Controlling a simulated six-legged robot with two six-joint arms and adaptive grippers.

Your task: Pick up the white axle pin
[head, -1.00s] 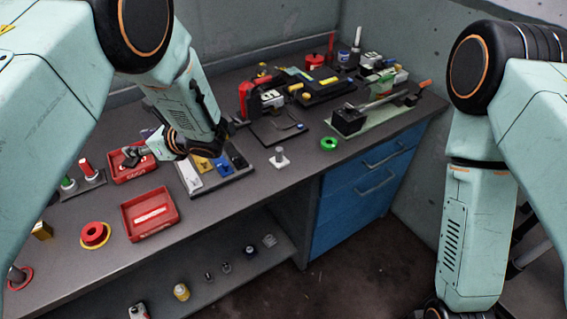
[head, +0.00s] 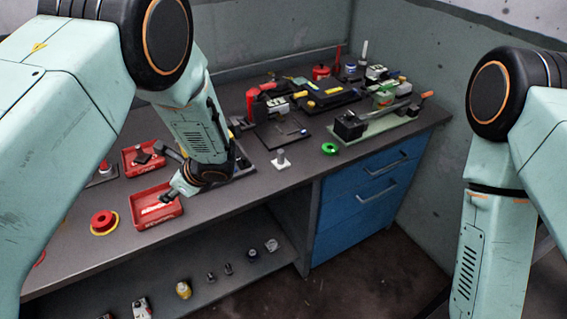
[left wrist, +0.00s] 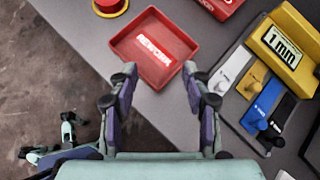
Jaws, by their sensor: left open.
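A pale pin with a white square foot (head: 281,161) stands upright on the bench, right of the red trays; I take it for the white axle pin. Only a small pale bit shows at the lower right edge of the left wrist view (left wrist: 284,175), which may be its foot. My left gripper (head: 170,173) is open and empty near the red trays, left of the pin and apart from it. In the left wrist view its two fingers (left wrist: 161,88) are spread, with the red REWORK tray (left wrist: 126,43) beyond them. My right gripper is out of view.
A second red tray (head: 129,168) lies behind the first. A red button on a yellow ring (head: 104,222) is to the left. A green ring (head: 330,149) lies right of the pin. A rack of coloured plates (left wrist: 236,69) is beside my left gripper. Fixtures crowd the back.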

